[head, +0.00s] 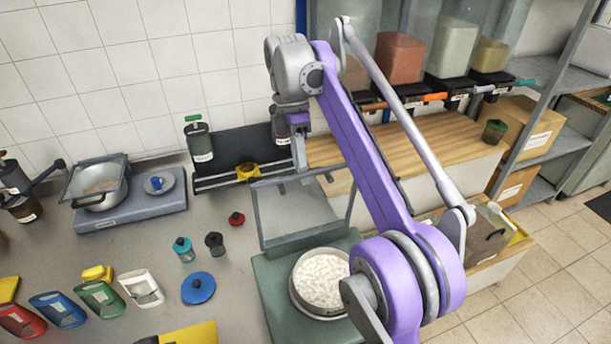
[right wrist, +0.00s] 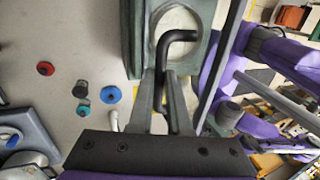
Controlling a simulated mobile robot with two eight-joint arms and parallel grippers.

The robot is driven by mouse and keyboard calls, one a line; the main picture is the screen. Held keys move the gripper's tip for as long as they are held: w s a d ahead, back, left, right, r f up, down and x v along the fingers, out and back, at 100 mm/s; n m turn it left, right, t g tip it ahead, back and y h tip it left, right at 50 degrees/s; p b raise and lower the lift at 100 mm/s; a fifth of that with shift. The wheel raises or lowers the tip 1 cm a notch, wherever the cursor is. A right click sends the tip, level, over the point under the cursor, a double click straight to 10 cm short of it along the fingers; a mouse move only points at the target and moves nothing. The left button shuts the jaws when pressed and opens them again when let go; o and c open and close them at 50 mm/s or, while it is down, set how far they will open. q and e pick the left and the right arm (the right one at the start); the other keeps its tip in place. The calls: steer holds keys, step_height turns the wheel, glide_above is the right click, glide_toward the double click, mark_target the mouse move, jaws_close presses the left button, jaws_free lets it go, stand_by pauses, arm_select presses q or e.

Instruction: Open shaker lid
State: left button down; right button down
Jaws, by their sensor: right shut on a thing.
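The shaker is a green base (head: 268,300) at the lower middle of the head view, with a round pan (head: 320,282) of white grains on it. Its grey framed lid (head: 290,215) stands raised and tilted at the back of the base, apart from the pan. My right gripper (head: 298,152) is above the lid, its fingertips pointing down. In the right wrist view, my right gripper (right wrist: 166,88) is shut on a black bent handle (right wrist: 182,35), with the base and pan beyond. My left gripper is out of view.
Left of the shaker lie a blue lid (head: 198,288), a red lid (head: 237,218) and small jars, including a teal-topped one (head: 184,249). Coloured scoops (head: 62,309) line the lower left. A scale (head: 130,205) stands behind. A wooden shelf (head: 430,140) is at right.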

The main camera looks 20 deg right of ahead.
steer(key=shift+w+f+g, duration=0.2)
steer(key=shift+w+g, duration=0.1)
steer(key=shift+w, duration=0.25)
steer(key=shift+w+f+g, duration=0.15)
steer(key=shift+w+g, duration=0.15)
steer(key=shift+w, duration=0.25)
steer(key=c, duration=0.9)
jaws_free()
steer(key=shift+o, duration=0.2)
steer(key=shift+r, duration=0.15)
